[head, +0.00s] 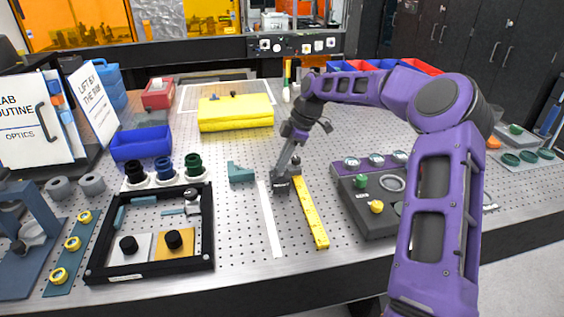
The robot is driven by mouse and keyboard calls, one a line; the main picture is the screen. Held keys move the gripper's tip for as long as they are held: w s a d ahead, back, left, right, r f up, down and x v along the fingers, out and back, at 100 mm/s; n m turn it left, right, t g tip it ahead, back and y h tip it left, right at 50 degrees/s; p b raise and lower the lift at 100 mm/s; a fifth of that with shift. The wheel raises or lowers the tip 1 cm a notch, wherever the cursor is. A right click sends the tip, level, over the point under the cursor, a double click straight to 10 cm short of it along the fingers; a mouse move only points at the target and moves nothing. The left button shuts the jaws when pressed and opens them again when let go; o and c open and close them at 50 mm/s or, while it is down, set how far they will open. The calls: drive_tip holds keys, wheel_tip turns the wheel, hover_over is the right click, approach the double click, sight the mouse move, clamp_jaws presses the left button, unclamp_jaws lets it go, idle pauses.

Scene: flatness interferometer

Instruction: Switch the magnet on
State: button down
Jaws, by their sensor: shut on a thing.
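My gripper (283,174) reaches down to the middle of the perforated metal table. It is shut at a small dark block (281,185), which looks like a magnetic base standing on the table. A small dark knob-like part (297,160) shows just right of the fingers. The fingers and the block overlap at this size, so I cannot tell which part is gripped. No switch marking or setting can be read.
A yellow ruler (311,213) and a white strip (269,220) lie just in front of the block. A teal angle piece (241,173) is to its left.

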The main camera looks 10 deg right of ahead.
drive_tip(key=shift+m, duration=0.3)
drive_tip(key=m+t+b, duration=0.1)
drive_tip(key=m, duration=0.1)
drive_tip(key=m+b, duration=0.1)
drive_tip(key=m, duration=0.1)
drive_tip(key=shift+s+t+h, duration=0.1)
drive_tip(key=shift+t+h, duration=0.2)
drive_tip(key=shift+t, duration=0.1)
drive_tip(key=m+t+b, duration=0.1)
drive_tip(key=m, duration=0.3)
drive_tip(key=shift+s+a+h, duration=0.1)
drive_tip(key=shift+a+h, duration=0.05)
drive_tip(key=shift+h, duration=0.25)
drive_tip(key=m+t+h+b, duration=0.1)
drive_tip(key=m+b, duration=0.1)
drive_tip(key=m, duration=0.2)
drive_tip(key=shift+a, duration=0.15)
drive_tip(key=m+h, duration=0.1)
drive_tip(key=m, duration=0.1)
drive_tip(key=m+h+b, duration=0.1)
drive_tip(key=m, duration=0.2)
drive_tip(key=shift+t+b, duration=0.3)
drive_tip(key=shift+m, duration=0.3)
drive_tip(key=c, duration=0.9)
unclamp_jaws()
